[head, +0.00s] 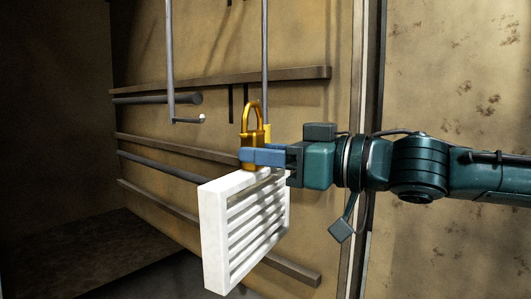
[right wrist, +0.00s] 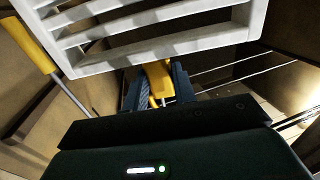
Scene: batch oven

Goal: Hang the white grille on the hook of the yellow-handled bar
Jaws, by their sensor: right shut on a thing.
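The white grille (head: 214,235) is a slatted box with an orange-yellow loop (head: 247,112) standing up from its top. My right gripper (head: 258,157) is shut on the base of this loop, with its blue fingers just above the grille, which hangs below them. In the right wrist view the grille (right wrist: 165,47) fills the top. A yellow handle (right wrist: 31,38) on a grey rod shows there at the left. In the head view a thin grey bar (head: 264,60) drops behind the loop, ending near a yellow piece (head: 267,131); its lower end is hidden. My left gripper is not in view.
Another grey bar (head: 170,60) hangs to the left, with a short bent hook (head: 188,120) at its bottom, apart from the loop. Brown rails (head: 220,78) and grey pipes run along the stained wall behind. A dark opening lies at the left.

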